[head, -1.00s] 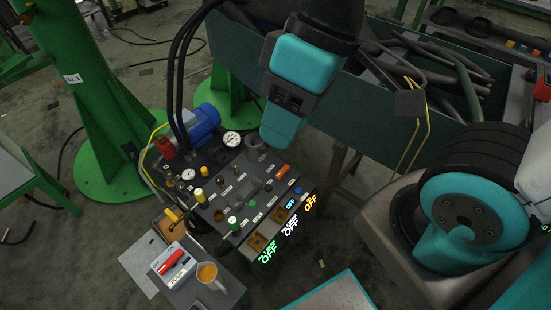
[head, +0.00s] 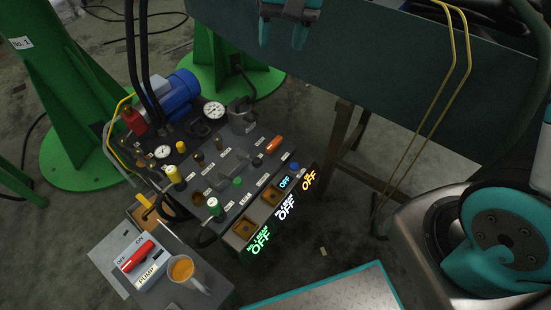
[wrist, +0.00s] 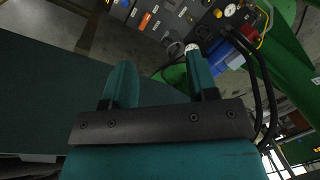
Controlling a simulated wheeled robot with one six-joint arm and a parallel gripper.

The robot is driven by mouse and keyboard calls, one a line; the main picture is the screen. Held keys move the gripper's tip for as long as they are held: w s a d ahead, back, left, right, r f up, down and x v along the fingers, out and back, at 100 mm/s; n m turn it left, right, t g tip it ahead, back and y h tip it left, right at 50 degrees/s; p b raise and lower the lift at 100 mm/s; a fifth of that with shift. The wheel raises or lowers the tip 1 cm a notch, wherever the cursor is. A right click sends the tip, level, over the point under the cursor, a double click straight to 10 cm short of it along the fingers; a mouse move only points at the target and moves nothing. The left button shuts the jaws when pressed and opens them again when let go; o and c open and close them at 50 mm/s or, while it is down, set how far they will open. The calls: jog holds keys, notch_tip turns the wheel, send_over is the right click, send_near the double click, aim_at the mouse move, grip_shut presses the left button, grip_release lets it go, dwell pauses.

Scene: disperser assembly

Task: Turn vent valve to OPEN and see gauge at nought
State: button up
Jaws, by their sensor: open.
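The control panel (head: 228,172) stands left of centre in the head view, with several knobs and labels. A larger white dial gauge (head: 214,111) is at its back and a smaller gauge (head: 163,152) at its left; I cannot read their needles. An orange handle (head: 274,144) lies at the panel's right. Yellow and green knobs (head: 213,206) stand along its left and front. I cannot tell which is the vent valve. My gripper (head: 281,37) is open and empty at the top, apart from the panel; its fingers also show in the wrist view (wrist: 160,72).
A pump box (head: 143,262) with a red switch and a cup (head: 183,272) are in front of the panel. A blue motor (head: 180,97), black hoses and green pillars stand behind. A dark green bin wall (head: 350,90) is at the right.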

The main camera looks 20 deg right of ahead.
jog(key=w+d+f+m+b, duration=0.1)
jog(key=w+f+m+b, duration=0.2)
jog(key=f, duration=0.4)
jog(key=w+f+h+b, duration=0.1)
jog(key=w+f+b, duration=0.3)
jog(key=f, duration=0.2)
jog(key=w+d+f+m+b, duration=0.1)
jog(key=w+f+m+b, duration=0.2)
jog(key=f, duration=0.4)
jog(key=m+h+b, duration=0.1)
jog(key=m+b, duration=0.2)
jog(key=b, duration=0.3)
send_near(274, 142)
notch_tip(274, 142, down, 10)
jog(key=b, duration=0.6)
jog(key=shift+w+r+b, duration=0.1)
jog(key=shift+w+b, duration=0.05)
jog(key=shift+b, duration=0.2)
jog(key=shift+c, duration=0.2)
jog(key=c, duration=0.9)
